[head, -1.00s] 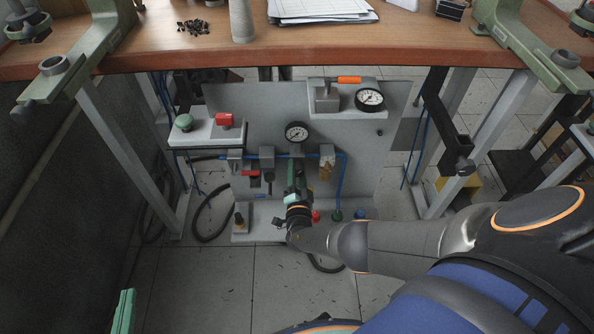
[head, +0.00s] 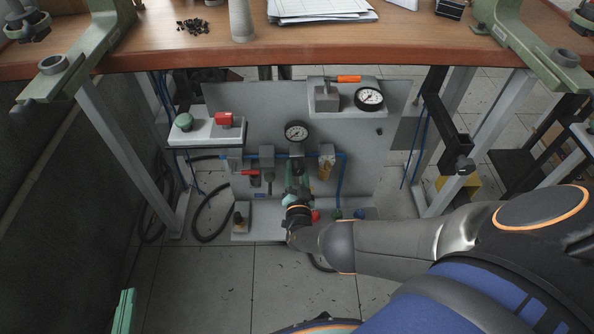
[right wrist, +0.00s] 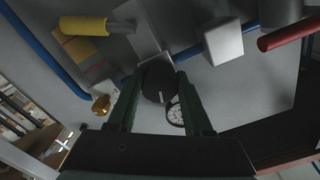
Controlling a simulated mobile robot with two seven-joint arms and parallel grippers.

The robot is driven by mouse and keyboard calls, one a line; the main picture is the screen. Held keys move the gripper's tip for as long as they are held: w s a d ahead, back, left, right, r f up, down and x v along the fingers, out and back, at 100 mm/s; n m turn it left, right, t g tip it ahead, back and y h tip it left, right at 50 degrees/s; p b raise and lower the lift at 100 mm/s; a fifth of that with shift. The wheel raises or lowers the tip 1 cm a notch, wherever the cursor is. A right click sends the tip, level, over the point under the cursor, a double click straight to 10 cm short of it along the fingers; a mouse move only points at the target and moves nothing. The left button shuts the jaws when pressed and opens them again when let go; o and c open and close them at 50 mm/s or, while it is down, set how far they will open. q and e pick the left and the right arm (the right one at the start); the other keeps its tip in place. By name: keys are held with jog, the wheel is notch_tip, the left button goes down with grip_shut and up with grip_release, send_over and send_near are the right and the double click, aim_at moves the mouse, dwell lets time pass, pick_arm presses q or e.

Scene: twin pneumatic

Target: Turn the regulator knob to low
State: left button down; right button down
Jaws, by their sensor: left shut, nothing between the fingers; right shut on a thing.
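The regulator knob (right wrist: 158,80) is a dark round knob with a small white mark, seen in the right wrist view. My right gripper (right wrist: 158,92) is shut on it, with one green finger on each side. In the head view my right gripper (head: 297,176) is low at the panel, below the middle gauge (head: 296,132), and hides the knob. The same gauge shows partly behind a finger in the right wrist view (right wrist: 176,113). My left gripper (head: 123,312) shows only as a green piece at the lower left, far from the panel.
The grey panel (head: 240,105) stands under the wooden table (head: 180,48). The floor (head: 200,285) in front is clear.

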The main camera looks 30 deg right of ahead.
pick_arm(q)
jog(key=shift+r, duration=0.1)
pick_arm(e)
jog(key=shift+w+r, duration=0.1)
dwell(0.3)
jog(key=shift+c, duration=1.5)
grip_release()
